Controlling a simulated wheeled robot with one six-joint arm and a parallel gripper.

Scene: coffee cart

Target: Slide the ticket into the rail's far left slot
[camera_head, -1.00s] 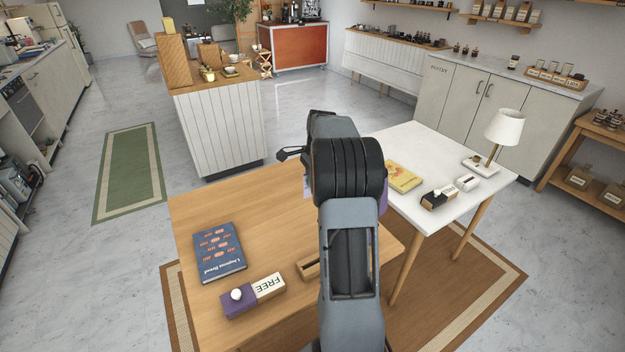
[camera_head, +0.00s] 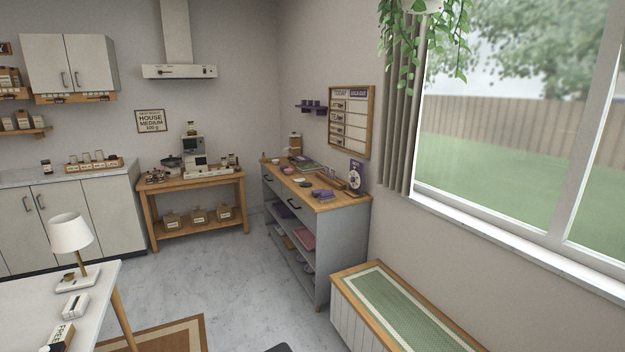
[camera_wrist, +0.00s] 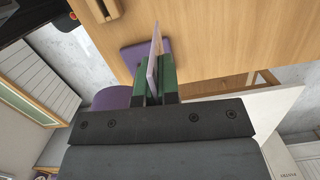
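A thin pale lilac ticket (camera_wrist: 154,58) stands edge-on between the two green fingers of my gripper (camera_wrist: 155,84) in the wrist view. My gripper is shut on it, and the ticket's upper part sticks out past the fingertips. It is held in front of a wooden table (camera_wrist: 215,45). My gripper does not show in the head view now. I cannot identify the rail for sure. A small wooden strip (camera_head: 332,182) lies on the grey sideboard (camera_head: 340,225) by the right wall, but its slots are too small to make out.
In the head view, a white table (camera_head: 60,300) with a lamp (camera_head: 72,235) stands left and a green-topped bench (camera_head: 385,305) right. Open floor (camera_head: 215,285) lies between. A menu board (camera_head: 351,121) hangs above the sideboard.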

